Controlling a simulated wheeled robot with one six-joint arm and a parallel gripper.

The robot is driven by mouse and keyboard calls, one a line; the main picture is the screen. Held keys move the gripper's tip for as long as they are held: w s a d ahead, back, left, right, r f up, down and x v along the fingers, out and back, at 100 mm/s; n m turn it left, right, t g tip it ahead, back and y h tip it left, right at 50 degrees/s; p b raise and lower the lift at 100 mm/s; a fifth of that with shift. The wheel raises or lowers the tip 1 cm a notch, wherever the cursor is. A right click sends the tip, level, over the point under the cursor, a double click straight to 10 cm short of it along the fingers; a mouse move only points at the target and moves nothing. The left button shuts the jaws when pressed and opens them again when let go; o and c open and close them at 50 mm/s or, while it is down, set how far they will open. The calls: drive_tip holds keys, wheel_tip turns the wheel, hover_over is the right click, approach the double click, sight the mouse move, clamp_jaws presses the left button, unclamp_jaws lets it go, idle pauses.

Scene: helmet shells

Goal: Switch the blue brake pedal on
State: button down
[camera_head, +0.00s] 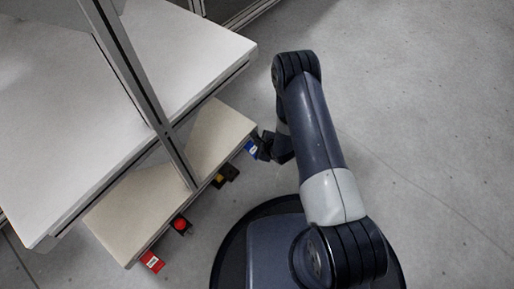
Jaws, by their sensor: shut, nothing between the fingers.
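The blue brake pedal (250,147) is a small blue block with a light label, at the front edge of a low beige shelf. It sits at the far right end of a row of small devices. My gripper (264,147) is right beside it, on its right side. The gripper is dark and small here, and it is shut with nothing in it. I cannot tell whether it touches the blue pedal. The arm's links hide part of the gripper's surroundings.
The low beige shelf (146,207) also bears a red push button (181,224), a red labelled block (152,262) and a yellow and black device (218,181). A grey-white table (60,110) with a metal post (135,75) stands above it. The concrete floor at right is clear.

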wheel_tip(320, 180, up, 3)
drive_tip(key=shift+f+p, duration=0.2)
drive_tip(key=shift+p, duration=0.4)
drive_tip(key=shift+f, duration=0.1)
wheel_tip(320, 180, down, 6)
drive_tip(key=b, duration=0.4)
drive_tip(key=shift+r, duration=0.2)
drive_tip(key=shift+b, duration=0.35)
drive_tip(key=shift+r, duration=0.1)
drive_tip(key=shift+r+b, duration=0.15)
drive_tip(key=shift+b, duration=0.35)
drive_tip(key=shift+r+p, duration=0.25)
drive_tip(key=shift+p, duration=1.05)
